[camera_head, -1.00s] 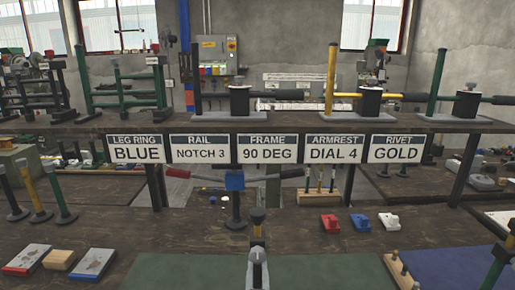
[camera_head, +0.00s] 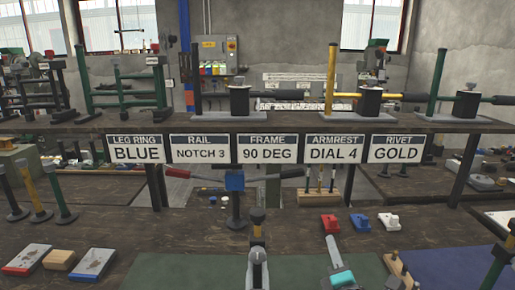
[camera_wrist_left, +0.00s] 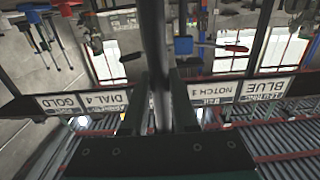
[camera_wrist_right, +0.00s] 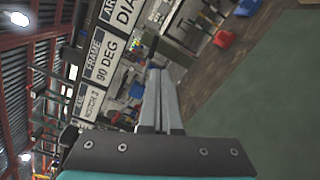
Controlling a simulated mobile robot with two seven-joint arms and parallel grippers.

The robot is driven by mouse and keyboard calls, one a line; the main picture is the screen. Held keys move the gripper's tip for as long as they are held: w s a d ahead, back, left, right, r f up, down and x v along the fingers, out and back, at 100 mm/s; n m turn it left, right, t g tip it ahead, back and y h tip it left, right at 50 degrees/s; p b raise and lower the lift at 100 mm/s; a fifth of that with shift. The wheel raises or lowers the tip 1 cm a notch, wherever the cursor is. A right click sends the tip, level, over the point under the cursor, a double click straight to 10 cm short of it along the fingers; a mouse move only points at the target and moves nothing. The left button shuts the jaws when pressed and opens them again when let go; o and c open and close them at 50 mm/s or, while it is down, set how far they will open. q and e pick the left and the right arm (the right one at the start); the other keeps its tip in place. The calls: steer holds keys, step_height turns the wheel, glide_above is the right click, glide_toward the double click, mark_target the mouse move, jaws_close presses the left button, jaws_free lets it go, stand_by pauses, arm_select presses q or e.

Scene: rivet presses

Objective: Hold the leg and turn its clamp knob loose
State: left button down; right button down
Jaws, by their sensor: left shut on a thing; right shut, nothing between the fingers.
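In the head view a post with a black top, a yellow part and a grey fitting (camera_head: 257,262) stands at the bottom middle; it may be the leg with its clamp. In the left wrist view my left gripper (camera_wrist_left: 163,98) is shut on a dark rod, the leg (camera_wrist_left: 153,35). I cannot tell the clamp knob clearly.
Red, blue and white blocks (camera_head: 359,222) sit to the right. Flat blocks (camera_head: 58,260) lie at the left. A signed shelf (camera_head: 270,124) crosses behind. The green mat (camera_head: 190,272) has bare room.

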steer(key=s+a+f+m, duration=0.1)
steer(key=s+a+f, duration=0.1)
steer(key=s+a, duration=0.45)
steer(key=m, duration=0.3)
glide_toward(257, 256)
steer(key=d+f, duration=0.2)
steer(key=d, duration=0.1)
steer(key=w, duration=0.8)
steer(key=shift+d+f+y, duration=0.2)
steer(key=shift+y, duration=0.1)
steer(key=shift+a+r, duration=0.25)
steer(key=shift+a, duration=0.2)
steer(key=shift+r, duration=0.1)
